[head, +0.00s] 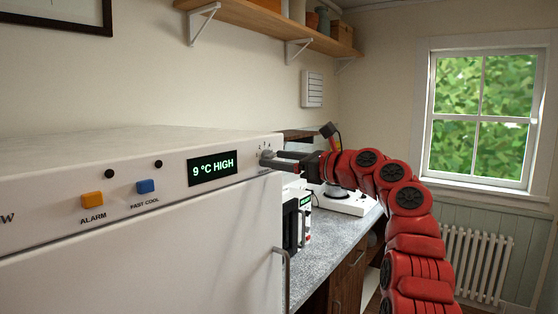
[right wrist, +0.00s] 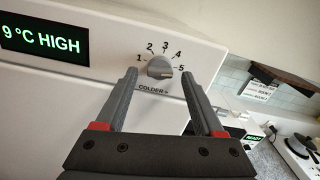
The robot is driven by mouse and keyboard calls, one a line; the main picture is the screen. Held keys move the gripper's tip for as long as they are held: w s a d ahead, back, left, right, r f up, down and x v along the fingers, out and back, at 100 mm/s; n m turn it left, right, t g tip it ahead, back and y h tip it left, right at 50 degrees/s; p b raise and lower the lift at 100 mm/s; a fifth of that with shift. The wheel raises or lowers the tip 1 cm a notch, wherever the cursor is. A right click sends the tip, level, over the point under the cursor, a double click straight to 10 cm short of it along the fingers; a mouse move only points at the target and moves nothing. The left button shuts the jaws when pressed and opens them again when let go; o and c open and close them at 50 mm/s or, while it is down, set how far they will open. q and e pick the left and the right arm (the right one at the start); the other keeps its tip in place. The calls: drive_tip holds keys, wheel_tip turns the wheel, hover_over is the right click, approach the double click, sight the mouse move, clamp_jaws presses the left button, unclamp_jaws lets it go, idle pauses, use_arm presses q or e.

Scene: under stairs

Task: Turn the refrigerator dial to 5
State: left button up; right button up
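The refrigerator dial (right wrist: 160,67) is a round grey knob on the white front panel, with the numbers 1 to 5 in an arc above it and "COLDER" below. Which number it points to is too small to tell. In the head view the dial (head: 266,155) sits at the panel's right end. My right gripper (right wrist: 161,76) is open, one finger to each side of the dial in the wrist view; I cannot tell whether they touch it. In the head view the right gripper (head: 278,159) reaches the dial from the right. The refrigerator display (head: 212,168) reads "9 °C HIGH". My left gripper is not in view.
An orange alarm button (head: 92,199) and a blue fast cool button (head: 146,187) are on the same panel. The refrigerator door handle (head: 284,280) stands out below the dial. A grey counter (head: 325,245) with appliances lies to the right. A shelf (head: 270,22) hangs above.

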drive_tip(key=b+v, duration=0.4)
drive_tip(key=v, duration=1.3)
drive_tip(key=shift+d, duration=0.15)
drive_tip(key=shift+s, duration=0.1)
